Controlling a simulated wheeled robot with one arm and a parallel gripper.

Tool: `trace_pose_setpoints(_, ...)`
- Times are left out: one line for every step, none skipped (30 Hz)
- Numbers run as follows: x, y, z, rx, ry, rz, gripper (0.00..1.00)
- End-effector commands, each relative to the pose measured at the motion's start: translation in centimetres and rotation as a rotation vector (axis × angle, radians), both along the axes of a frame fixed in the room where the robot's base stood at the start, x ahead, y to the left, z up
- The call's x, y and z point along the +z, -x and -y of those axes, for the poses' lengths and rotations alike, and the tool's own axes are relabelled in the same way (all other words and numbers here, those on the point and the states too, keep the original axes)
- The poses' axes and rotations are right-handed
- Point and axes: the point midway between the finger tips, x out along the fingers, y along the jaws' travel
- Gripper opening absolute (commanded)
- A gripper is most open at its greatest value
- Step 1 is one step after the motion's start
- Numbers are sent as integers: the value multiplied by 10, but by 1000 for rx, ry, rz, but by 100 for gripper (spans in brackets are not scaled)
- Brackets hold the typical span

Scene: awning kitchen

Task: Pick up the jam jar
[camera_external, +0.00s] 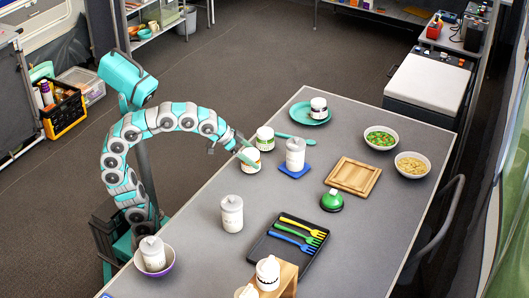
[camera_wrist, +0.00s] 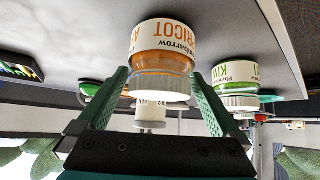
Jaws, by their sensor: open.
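A jam jar with an orange and white apricot label (camera_external: 251,160) stands upright near the table's left edge. In the wrist view, which is upside down, the apricot jar (camera_wrist: 162,60) shows large, its pale lid towards me. My gripper (camera_external: 243,149) is right at this jar. Its two green fingers (camera_wrist: 160,80) are open and spread on either side of the jar's lid end, with nothing held. A second jar with a green kiwi label (camera_external: 265,138) stands just behind it; it also shows right of my right finger in the wrist view (camera_wrist: 235,75).
A white canister (camera_external: 295,153) stands on a blue coaster to the right. A teal plate (camera_external: 299,113) bears another jar (camera_external: 318,107). A teal utensil lies beside the kiwi jar. Another canister (camera_external: 232,213) and a black tray (camera_external: 261,251) with forks are nearer. The grey table between is clear.

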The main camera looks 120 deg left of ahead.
Motion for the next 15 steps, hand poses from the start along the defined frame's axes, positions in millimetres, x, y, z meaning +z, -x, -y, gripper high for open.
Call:
trace_pose_setpoints(-8,-4,-3,1,0,-2,100)
trace_pose_setpoints(-11,-7,-5,1,0,-1,100)
trace_pose_setpoints(-14,-10,-7,1,0,0,100)
trace_pose_setpoints(-15,-11,-8,1,0,0,100)
trace_pose_setpoints(-16,-12,-9,1,0,0,100)
trace_pose_setpoints(-17,-13,-9,1,0,1,100)
trace_pose_setpoints(-17,-14,-9,1,0,1,100)
trace_pose_setpoints(-17,-14,-10,1,-1,2,100)
trace_pose_setpoints(-16,-14,-9,1,-1,2,100)
trace_pose_setpoints(-16,-14,-9,1,-1,2,100)
trace_pose_setpoints(-16,-14,-9,1,-1,2,100)
trace_pose_setpoints(-16,-14,-9,1,-1,2,99)
trace_pose_setpoints(-16,-14,-9,1,-1,2,96)
trace_pose_setpoints(-16,-14,-9,1,-1,2,92)
trace_pose_setpoints(-16,-14,-9,1,-1,2,88)
